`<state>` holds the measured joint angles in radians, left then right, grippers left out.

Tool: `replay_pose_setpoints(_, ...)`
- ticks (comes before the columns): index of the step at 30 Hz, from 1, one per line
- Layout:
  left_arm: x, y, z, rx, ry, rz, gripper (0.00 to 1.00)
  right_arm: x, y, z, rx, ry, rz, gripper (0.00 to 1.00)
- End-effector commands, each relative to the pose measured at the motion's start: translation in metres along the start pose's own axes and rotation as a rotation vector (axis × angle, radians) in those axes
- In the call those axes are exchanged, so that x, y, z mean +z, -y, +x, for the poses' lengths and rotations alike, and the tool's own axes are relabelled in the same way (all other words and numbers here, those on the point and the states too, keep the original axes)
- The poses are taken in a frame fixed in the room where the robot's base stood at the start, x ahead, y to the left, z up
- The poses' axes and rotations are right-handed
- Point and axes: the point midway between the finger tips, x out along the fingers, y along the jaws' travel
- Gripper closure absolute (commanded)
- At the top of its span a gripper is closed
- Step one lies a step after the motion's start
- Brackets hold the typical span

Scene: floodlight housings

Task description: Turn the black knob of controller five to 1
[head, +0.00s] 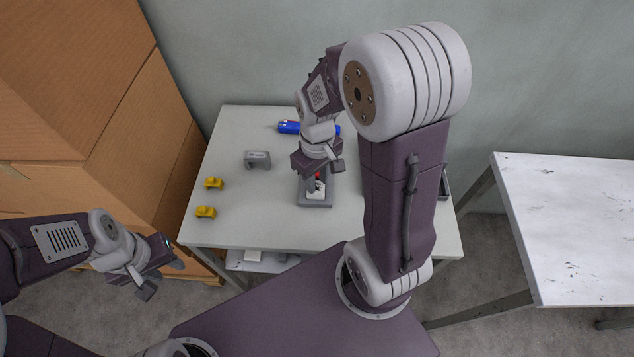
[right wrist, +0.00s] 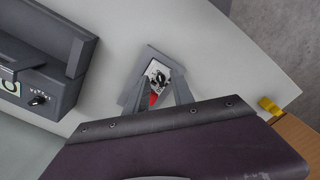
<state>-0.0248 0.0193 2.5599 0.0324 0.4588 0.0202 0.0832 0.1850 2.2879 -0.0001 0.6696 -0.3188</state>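A grey controller (right wrist: 39,90) at the left of the right wrist view carries a small black knob (right wrist: 38,100) with white marks around it. A green-edged label (right wrist: 10,86) beside it is cut off, and I cannot read its number. A second grey device (head: 315,199) stands on the table below my right gripper (head: 322,172). It has a white plate (right wrist: 158,73) with black marks and a red part (right wrist: 153,98). The right fingers look apart, over this device; contact is unclear. My left gripper (head: 163,280) is open and empty, left of the table's front edge.
A grey bracket-shaped piece (head: 257,159), two yellow pieces (head: 213,183) and a blue cylinder (head: 289,127) are on the table (head: 235,225). Cardboard boxes (head: 120,130) stand left; a bare white table (head: 575,220) stands right. My right arm hides the table's right part.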

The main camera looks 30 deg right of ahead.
Motion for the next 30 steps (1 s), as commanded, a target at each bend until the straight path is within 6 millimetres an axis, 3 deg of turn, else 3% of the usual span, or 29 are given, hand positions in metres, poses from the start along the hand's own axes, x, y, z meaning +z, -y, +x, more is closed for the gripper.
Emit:
replay_pose_setpoints(10,0.000,0.000,0.002,0.000,0.000,0.000,0.64,0.000,0.000,0.009,0.000,-0.001,0.000,0.71)
replay_pose_setpoints(13,0.000,0.000,0.002,0.000,0.000,0.000,0.64,0.000,0.000,0.009,0.000,-0.001,0.000,0.96)
replay_pose_setpoints(14,0.000,0.000,0.002,0.000,0.000,0.000,0.64,0.000,0.000,0.009,0.000,-0.001,0.000,1.00)
replay_pose_setpoints(30,-0.001,0.000,-0.008,0.000,0.000,0.000,0.64,0.000,-0.001,0.007,0.000,0.001,-0.115,1.00)
